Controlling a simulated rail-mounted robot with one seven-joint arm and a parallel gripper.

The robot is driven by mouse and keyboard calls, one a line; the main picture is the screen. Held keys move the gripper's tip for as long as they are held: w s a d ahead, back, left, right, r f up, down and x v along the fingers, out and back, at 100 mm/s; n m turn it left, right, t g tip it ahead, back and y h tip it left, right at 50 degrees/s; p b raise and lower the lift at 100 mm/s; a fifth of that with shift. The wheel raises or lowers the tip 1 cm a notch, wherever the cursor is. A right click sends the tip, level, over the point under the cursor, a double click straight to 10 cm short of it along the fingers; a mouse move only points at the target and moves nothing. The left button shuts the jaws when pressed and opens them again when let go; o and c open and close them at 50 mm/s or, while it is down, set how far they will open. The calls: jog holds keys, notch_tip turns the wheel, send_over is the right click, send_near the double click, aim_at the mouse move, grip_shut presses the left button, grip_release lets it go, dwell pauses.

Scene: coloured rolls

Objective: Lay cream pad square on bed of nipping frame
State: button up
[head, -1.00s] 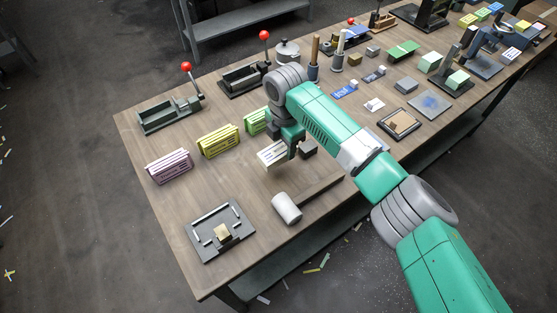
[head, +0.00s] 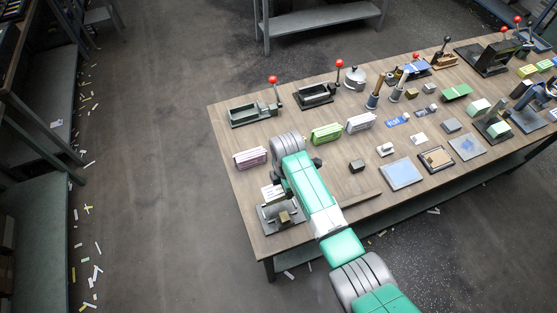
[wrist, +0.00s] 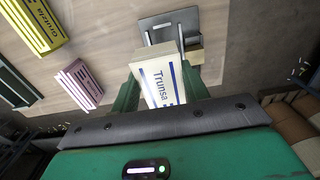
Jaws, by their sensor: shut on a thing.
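The cream pad (wrist: 158,82), with blue lettering and a blue stripe, is held between the two green fingers of my gripper (wrist: 161,90). In the head view part of the pad (head: 268,192) shows beside my gripper (head: 278,184). The nipping frame (wrist: 152,24) is a grey plate with raised bars and a tan block (wrist: 194,56). In the wrist view the pad covers part of it. In the head view the frame (head: 267,222) lies just in front of the pad, partly hidden by my arm. I cannot tell the gap between pad and bed.
A pink pad stack (head: 250,158) stands left of my arm, with a green one (head: 326,134) and a pale one (head: 360,123) to the right. A long green-grey tool (head: 253,113) with a red knob stands behind. The table's left front edge is close to the frame.

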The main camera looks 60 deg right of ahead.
jog(key=shift+s+a, duration=0.25)
jog(key=shift+a, duration=0.35)
notch_tip(320, 180, down, 4)
jog(key=b, duration=0.4)
jog(key=shift+d+f, duration=0.1)
jog(key=shift+f, duration=0.05)
jog(key=shift+f, duration=0.3)
jog(key=shift+f, duration=0.2)
jog(key=shift+f, duration=0.2)
jog(key=shift+f, duration=0.4)
jog(key=shift+f, duration=0.25)
dwell(0.5)
